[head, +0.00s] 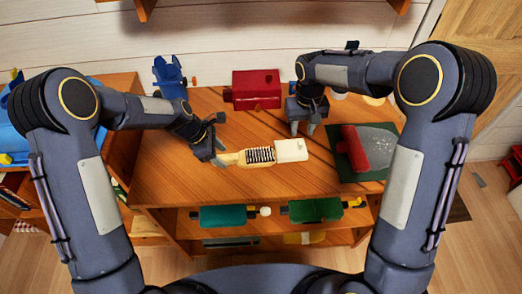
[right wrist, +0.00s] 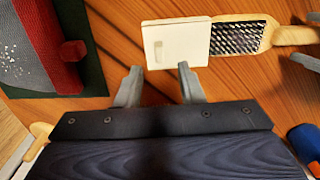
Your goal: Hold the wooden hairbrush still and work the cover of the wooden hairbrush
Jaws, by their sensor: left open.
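The wooden hairbrush (head: 258,156) lies on the wooden table top, its handle to the left and dark bristles up. Its white cover (head: 291,150) is at the right end, over part of the head. In the right wrist view the cover (right wrist: 178,43) meets the bristles (right wrist: 236,38). My left gripper (head: 220,154) is open at the handle; whether the fingers touch it I cannot tell. My right gripper (head: 303,128) is open just behind the cover. In the right wrist view its fingertips (right wrist: 158,70) are apart, close to the cover's near edge.
A red brush-like block lies on a grey and green mat (head: 381,142) to the right. A red box (head: 256,90) and a blue holder (head: 170,76) stand at the back. Teal (head: 223,216) and green (head: 316,209) items sit on the shelf below. The table's front is clear.

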